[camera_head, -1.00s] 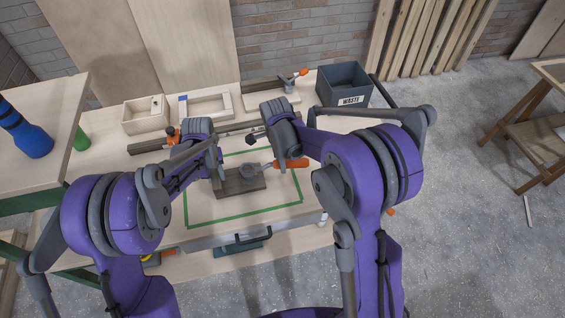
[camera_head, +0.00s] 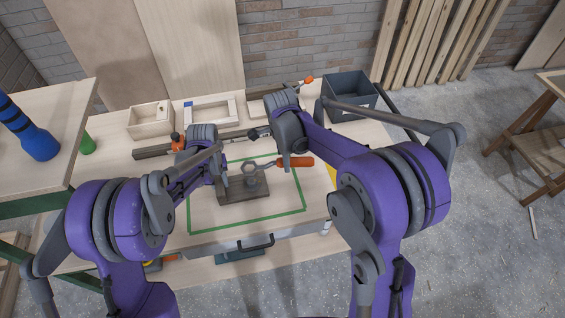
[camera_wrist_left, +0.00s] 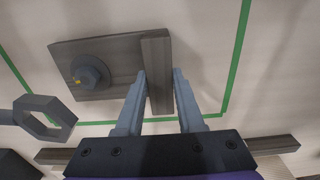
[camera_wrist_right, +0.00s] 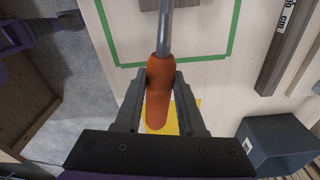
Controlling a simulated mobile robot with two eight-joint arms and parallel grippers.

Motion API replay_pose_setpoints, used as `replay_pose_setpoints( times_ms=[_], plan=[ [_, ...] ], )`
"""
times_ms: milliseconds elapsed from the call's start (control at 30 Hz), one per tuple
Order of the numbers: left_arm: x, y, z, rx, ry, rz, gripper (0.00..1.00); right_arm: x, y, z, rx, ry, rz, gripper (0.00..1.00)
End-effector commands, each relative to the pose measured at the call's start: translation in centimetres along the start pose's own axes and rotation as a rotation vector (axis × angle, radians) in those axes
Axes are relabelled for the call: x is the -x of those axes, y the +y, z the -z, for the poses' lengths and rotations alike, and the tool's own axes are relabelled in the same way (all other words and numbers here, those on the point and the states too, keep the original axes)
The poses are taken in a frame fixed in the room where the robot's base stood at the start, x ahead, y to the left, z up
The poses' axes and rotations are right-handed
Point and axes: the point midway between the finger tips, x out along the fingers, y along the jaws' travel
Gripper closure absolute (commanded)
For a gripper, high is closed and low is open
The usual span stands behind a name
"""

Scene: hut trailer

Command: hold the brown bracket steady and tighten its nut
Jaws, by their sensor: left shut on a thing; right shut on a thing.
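The brown bracket (camera_head: 232,194) lies flat inside the green outline on the bench. In the left wrist view, its plate (camera_wrist_left: 125,62) carries a round grey nut (camera_wrist_left: 92,72) with a yellow mark. My left gripper (camera_wrist_left: 160,78) is shut on the bracket's raised strip (camera_wrist_left: 157,60). My right gripper (camera_wrist_right: 161,76) is shut on the orange handle (camera_wrist_right: 158,102) of a wrench. The wrench's ring head (camera_wrist_left: 46,118) is apart from the nut in the left wrist view, seemingly above bench height. In the head view the ring (camera_head: 250,168) overlaps the bracket.
Green tape (camera_head: 266,216) marks a rectangle on the bench. At the back stand a wooden box (camera_head: 150,120), a pale tray (camera_head: 208,108) and a dark bin (camera_head: 350,90). A yellow patch (camera_wrist_right: 186,117) lies under the wrench handle.

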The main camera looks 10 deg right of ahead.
Motion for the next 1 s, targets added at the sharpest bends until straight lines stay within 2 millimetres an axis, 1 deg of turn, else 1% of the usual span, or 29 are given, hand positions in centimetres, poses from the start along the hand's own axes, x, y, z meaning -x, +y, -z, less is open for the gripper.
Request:
replay_pose_setpoints(
  times_ms=[100, 133, 267, 300, 567, 667, 767, 867, 1000],
  plan=[
    [0.0, 0.0, 0.0, 0.000, 0.000, 0.000, 1.00, 0.0, 0.0, 0.0, 0.000, 0.000, 0.000, 1.00],
    [0.0, 0.0, 0.0, 0.000, 0.000, 0.000, 0.59, 0.0, 0.0, 0.0, 0.000, 0.000, 0.000, 1.00],
    [0.0, 0.0, 0.0, 0.000, 0.000, 0.000, 0.36, 0.0, 0.0, 0.0, 0.000, 0.000, 0.000, 1.00],
    [0.0, 0.0, 0.0, 0.000, 0.000, 0.000, 0.29, 0.0, 0.0, 0.0, 0.000, 0.000, 0.000, 1.00],
    [0.0, 0.0, 0.0, 0.000, 0.000, 0.000, 0.28, 0.0, 0.0, 0.0, 0.000, 0.000, 0.000, 1.00],
    [0.4, 0.0, 0.0, 0.000, 0.000, 0.000, 0.28, 0.0, 0.0, 0.0, 0.000, 0.000, 0.000, 1.00],
    [1.5, 0.0, 0.0, 0.000, 0.000, 0.000, 0.28, 0.0, 0.0, 0.0, 0.000, 0.000, 0.000, 1.00],
    [3.4, 0.0, 0.0, 0.000, 0.000, 0.000, 0.28, 0.0, 0.0, 0.0, 0.000, 0.000, 0.000, 1.00],
    [6.5, 0.0, 0.0, 0.000, 0.000, 0.000, 0.28, 0.0, 0.0, 0.0, 0.000, 0.000, 0.000, 1.00]
  ],
)
